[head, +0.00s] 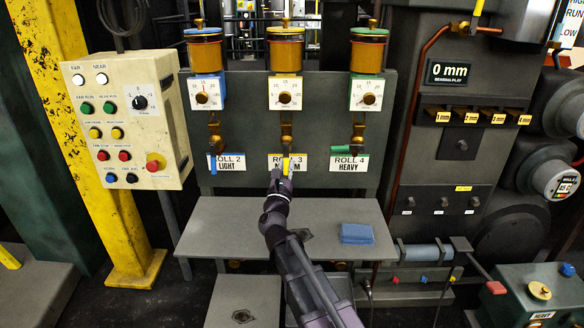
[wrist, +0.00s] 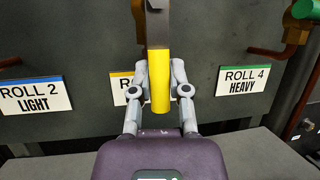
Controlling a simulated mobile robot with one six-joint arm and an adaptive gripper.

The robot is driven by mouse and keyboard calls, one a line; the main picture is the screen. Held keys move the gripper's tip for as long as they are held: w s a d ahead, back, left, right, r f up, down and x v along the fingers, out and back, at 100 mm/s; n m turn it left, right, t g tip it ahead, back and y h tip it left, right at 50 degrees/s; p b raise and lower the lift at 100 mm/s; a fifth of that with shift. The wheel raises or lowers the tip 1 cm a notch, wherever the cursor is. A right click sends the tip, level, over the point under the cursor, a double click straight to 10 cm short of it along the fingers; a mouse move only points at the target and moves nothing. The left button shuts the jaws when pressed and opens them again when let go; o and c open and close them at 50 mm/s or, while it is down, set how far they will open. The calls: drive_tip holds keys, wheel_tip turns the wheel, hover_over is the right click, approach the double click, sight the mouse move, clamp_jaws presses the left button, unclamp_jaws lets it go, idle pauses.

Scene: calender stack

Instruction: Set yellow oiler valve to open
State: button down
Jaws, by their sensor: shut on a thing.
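The yellow oiler (head: 283,50) is the middle of three on the grey panel, above the ROLL 3 label (head: 300,163). Its valve handle (head: 286,166) has a yellow grip and hangs straight down from the brass fitting, partly over the label. In the wrist view the yellow grip (wrist: 160,82) is upright between my fingers. My gripper (head: 283,172) is shut on this grip, one finger on each side. The wrist view also shows my gripper (wrist: 160,90). The ROLL 3 label is mostly hidden behind the handle and fingers there.
The blue oiler valve handle (head: 212,163) hangs down at left. The green handle (head: 341,149) points left, roughly level, at right. A grey shelf (head: 225,235) juts out below with a blue cloth or pad (head: 357,233). A cream control box (head: 128,120) stands at left.

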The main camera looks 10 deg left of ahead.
drive_tip(key=shift+d, duration=0.2)
drive_tip(key=c, duration=0.6)
unclamp_jaws()
drive_tip(key=shift+f, duration=0.1)
drive_tip(key=shift+a, duration=0.1)
